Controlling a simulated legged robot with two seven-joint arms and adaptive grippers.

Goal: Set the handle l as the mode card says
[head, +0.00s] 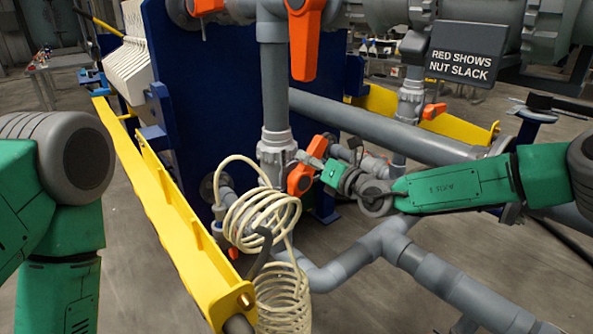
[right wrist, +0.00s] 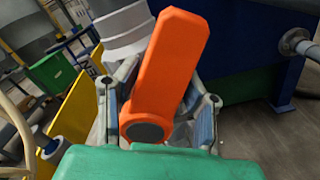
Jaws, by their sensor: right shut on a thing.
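My right gripper (head: 317,166) comes in from the right in the head view and is shut on an orange valve handle (head: 300,181) beside a grey vertical pipe. In the right wrist view the same handle (right wrist: 172,62) stands tilted between the two fingers of the gripper (right wrist: 163,92), its round hub low between them. I cannot read a label on it, so I cannot tell whether it is handle l. Another, larger orange handle (head: 306,38) hangs down at the top centre. I see no mode card. My left arm shows at the left; its gripper is out of view.
A coiled cream hose (head: 262,218) hangs just left of the held handle. A yellow rail (head: 165,205) runs along the left side. Grey pipes (head: 440,278) pass below my right arm. A dark sign (head: 461,62) reads "RED SHOWS NUT SLACK".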

